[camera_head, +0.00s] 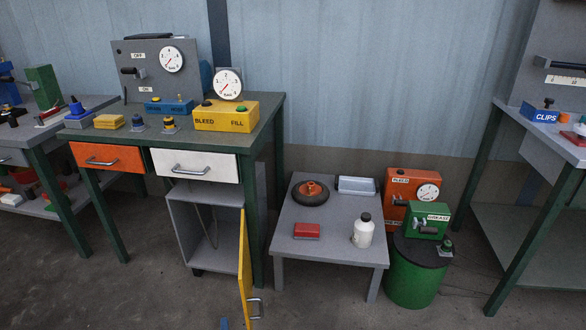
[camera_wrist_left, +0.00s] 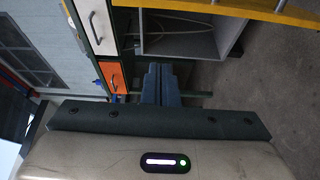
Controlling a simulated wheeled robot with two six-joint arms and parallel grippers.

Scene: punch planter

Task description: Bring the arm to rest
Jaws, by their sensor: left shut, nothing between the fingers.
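My left gripper (camera_wrist_left: 161,84) shows in the left wrist view with its two blue-grey fingers together, shut and empty. In the head view only a small blue tip of it (camera_head: 224,323) shows at the bottom edge, left of the open yellow door (camera_head: 244,270). The wrist view is turned sideways and shows the white drawer (camera_wrist_left: 102,25), the orange drawer (camera_wrist_left: 113,77) and the open grey cabinet (camera_wrist_left: 190,40) beyond the fingers. The fingers appear apart from all of these. The rest of the left arm is hidden in the head view, and my right gripper is in neither view.
The yellow door, also along the top of the wrist view (camera_wrist_left: 260,10), stands open into the floor space. A green-legged workbench (camera_head: 262,130) holds gauges and boxes. Right of it are a low grey table (camera_head: 330,250) and a green drum (camera_head: 412,280). The front floor (camera_head: 130,290) is clear.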

